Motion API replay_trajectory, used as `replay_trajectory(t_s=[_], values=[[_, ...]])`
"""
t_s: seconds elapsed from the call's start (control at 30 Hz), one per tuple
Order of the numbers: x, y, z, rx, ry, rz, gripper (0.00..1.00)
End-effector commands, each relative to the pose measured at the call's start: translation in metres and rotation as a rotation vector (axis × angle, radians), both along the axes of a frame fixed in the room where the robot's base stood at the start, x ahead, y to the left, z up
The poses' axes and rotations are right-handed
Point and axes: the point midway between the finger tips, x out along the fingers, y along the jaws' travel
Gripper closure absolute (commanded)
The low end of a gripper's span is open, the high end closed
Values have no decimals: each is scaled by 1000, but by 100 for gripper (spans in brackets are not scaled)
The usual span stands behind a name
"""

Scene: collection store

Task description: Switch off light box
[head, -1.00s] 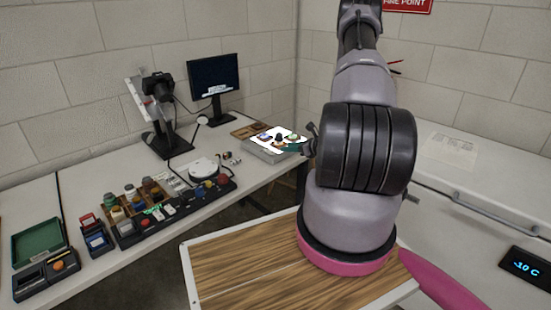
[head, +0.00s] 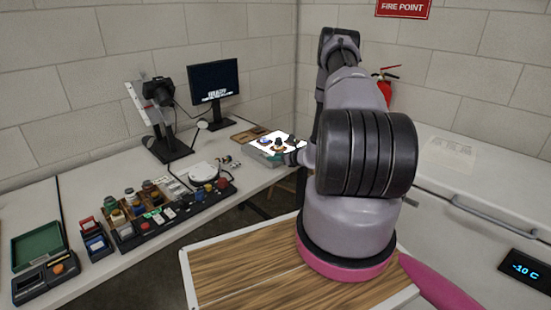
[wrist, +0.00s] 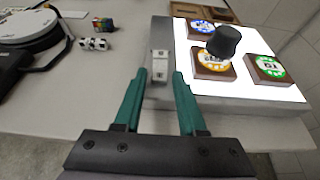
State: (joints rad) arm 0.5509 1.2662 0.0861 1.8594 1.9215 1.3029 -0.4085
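The light box (wrist: 255,101) is a grey slab with a brightly lit white top in the wrist view. On it lie several brown square blocks with round coloured labels and a black knob-like piece (wrist: 223,41). A small white rocker switch (wrist: 160,64) sits at the box's left side. My gripper (wrist: 160,76) is open and empty, its two teal fingers either side of the switch's near part in the picture; I cannot tell whether they touch it. In the head view the light box (head: 263,157) is at the table's far right end, partly hidden by my arm.
A white round device (wrist: 27,28), a colour cube (wrist: 103,24) and a small black-and-white item (wrist: 93,44) lie left of the box. A monitor (head: 214,82) and a camera stand (head: 165,140) stand behind.

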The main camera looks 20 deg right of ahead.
Motion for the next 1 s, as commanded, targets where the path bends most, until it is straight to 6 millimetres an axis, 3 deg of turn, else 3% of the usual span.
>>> replay_trajectory(t_s=[0.2,0.23,0.33,0.57,1.0], values=[[0,0,0,0,0,0,60],[0,0,0,0,0,0,64],[0,0,0,0,1,0,100],[1,1,2,-15,30,5,100],[6,3,11,-102,278,2,100]])
